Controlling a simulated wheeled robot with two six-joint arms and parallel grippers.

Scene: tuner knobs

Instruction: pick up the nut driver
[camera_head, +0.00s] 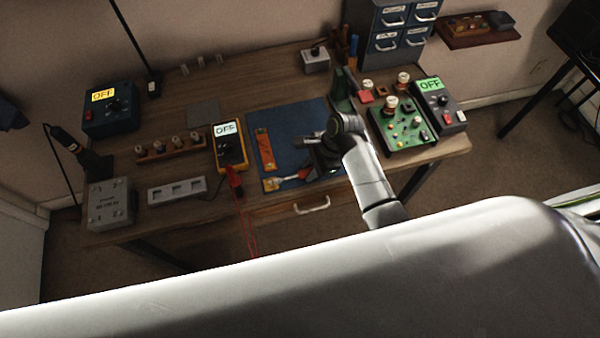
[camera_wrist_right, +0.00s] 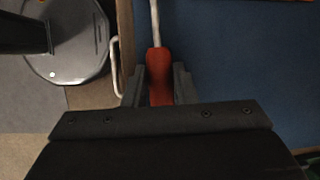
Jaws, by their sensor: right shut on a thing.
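The nut driver has a red handle (camera_wrist_right: 159,75) and a thin metal shaft (camera_wrist_right: 155,22) in the right wrist view. Its handle lies between the two dark fingers of my right gripper (camera_wrist_right: 158,88), which is shut on it. The handle's rear end is hidden by the gripper. In the head view my right gripper (camera_head: 318,163) is low over the front of the blue mat (camera_head: 290,124). The nut driver's pale shaft (camera_head: 288,178) points left there. I cannot tell whether it touches the mat. My left gripper is not in view.
A yellow multimeter (camera_head: 231,153) with red leads stands left of the mat. An orange strip (camera_head: 265,150) lies on the mat. A green circuit board (camera_head: 402,128) with knobs is on the right. A drawer handle (camera_head: 312,206) sticks out at the table's front.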

